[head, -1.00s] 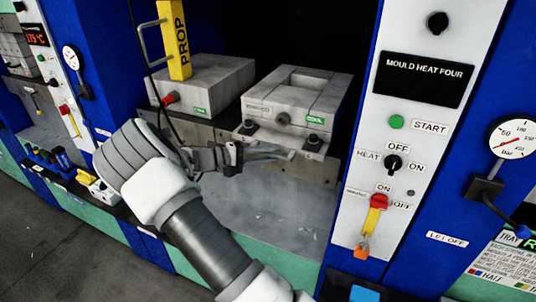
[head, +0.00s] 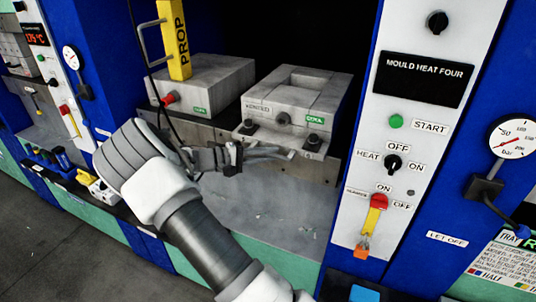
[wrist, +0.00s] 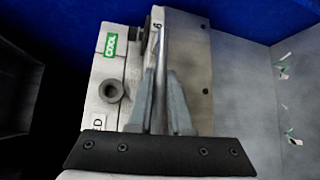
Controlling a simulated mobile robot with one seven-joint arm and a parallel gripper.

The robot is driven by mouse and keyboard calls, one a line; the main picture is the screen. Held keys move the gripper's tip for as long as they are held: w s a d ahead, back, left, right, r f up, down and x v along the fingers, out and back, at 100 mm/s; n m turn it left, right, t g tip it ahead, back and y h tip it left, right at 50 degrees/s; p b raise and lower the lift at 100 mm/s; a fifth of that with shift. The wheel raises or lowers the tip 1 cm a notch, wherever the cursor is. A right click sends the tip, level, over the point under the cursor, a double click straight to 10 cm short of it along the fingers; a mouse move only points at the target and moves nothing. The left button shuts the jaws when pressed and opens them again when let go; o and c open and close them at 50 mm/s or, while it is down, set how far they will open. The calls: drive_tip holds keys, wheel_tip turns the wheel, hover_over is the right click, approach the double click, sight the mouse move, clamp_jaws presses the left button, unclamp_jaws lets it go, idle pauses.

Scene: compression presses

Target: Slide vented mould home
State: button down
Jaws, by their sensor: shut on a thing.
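The vented mould (head: 327,105) is a grey metal block with a square recess on top, a VENTED label and a green COOL tag. It sits inside the press opening, on the right. A metal lip (head: 262,136) with bolts runs along its front. My gripper (head: 289,155) is at this lip, its fingers shut on it from the front. In the wrist view, my gripper (wrist: 163,85) has one finger on each side of the lip (wrist: 160,45). The mould's front face (wrist: 110,75), round knob and green tag show left of the fingers. The mould's back is hidden.
A second grey block (head: 215,78) with a green tag stands left of the mould. A yellow PROP bar (head: 177,40) stands above it. The white control panel (head: 415,130) and blue frame bound the opening on the right. A smooth grey surface lies below the lip.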

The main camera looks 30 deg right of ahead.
drive_tip(key=shift+w+d+f+b, duration=0.1)
drive_tip(key=shift+b, duration=0.35)
drive_tip(key=shift+w+d+b, duration=0.1)
drive_tip(key=shift+b, duration=0.25)
drive_tip(key=shift+w+d+r, duration=0.2)
drive_tip(key=shift+d, duration=0.05)
drive_tip(key=c, duration=0.8)
unclamp_jaws()
drive_tip(key=shift+c, duration=0.2)
drive_tip(key=shift+a+f, duration=0.1)
drive_tip(key=shift+a, duration=0.3)
drive_tip(key=w+a+r+b, duration=0.2)
drive_tip(key=a+b, duration=0.1)
drive_tip(key=a, duration=1.3)
drive_tip(key=shift+a+r, duration=0.15)
drive_tip(key=shift+r, duration=0.1)
